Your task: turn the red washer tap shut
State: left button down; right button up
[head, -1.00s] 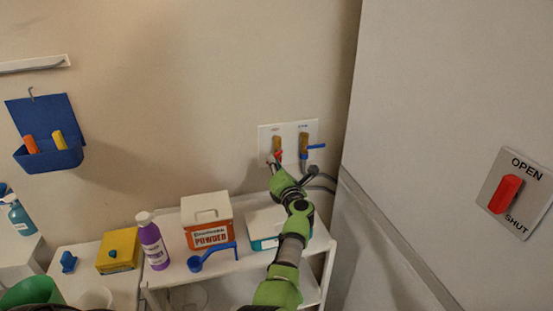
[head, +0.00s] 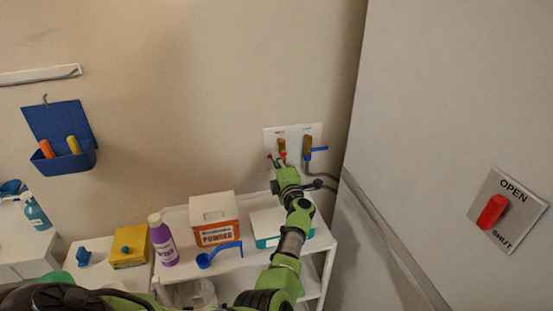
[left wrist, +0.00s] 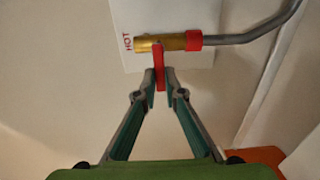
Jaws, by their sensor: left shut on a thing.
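The red tap handle (left wrist: 159,66) sits across a brass tap body (left wrist: 172,42) on the white wall plate (left wrist: 207,20), beside the word HOT, in the left wrist view. The handle points down toward my gripper. My left gripper (left wrist: 160,82) is shut on the handle's lower end, with one finger on each side. In the head view my left gripper (head: 277,163) is small at the lower left of the plate, partly covering the red tap. The blue-handled tap (head: 308,150) is just right of it. My right gripper is not in view.
Below my left arm is a white shelf (head: 318,246) with a powder box (head: 213,218), a purple bottle (head: 162,242) and a blue scoop (head: 218,253). A large grey panel with a red OPEN/SHUT switch (head: 492,212) stands at right. Grey hoses hang near the taps.

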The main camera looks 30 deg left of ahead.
pick_arm(q)
jog(key=shift+r, duration=0.15)
dwell(0.3)
jog(key=c, duration=2.1)
grip_release()
jog(key=shift+a, duration=0.1)
jog(key=shift+c, duration=0.2)
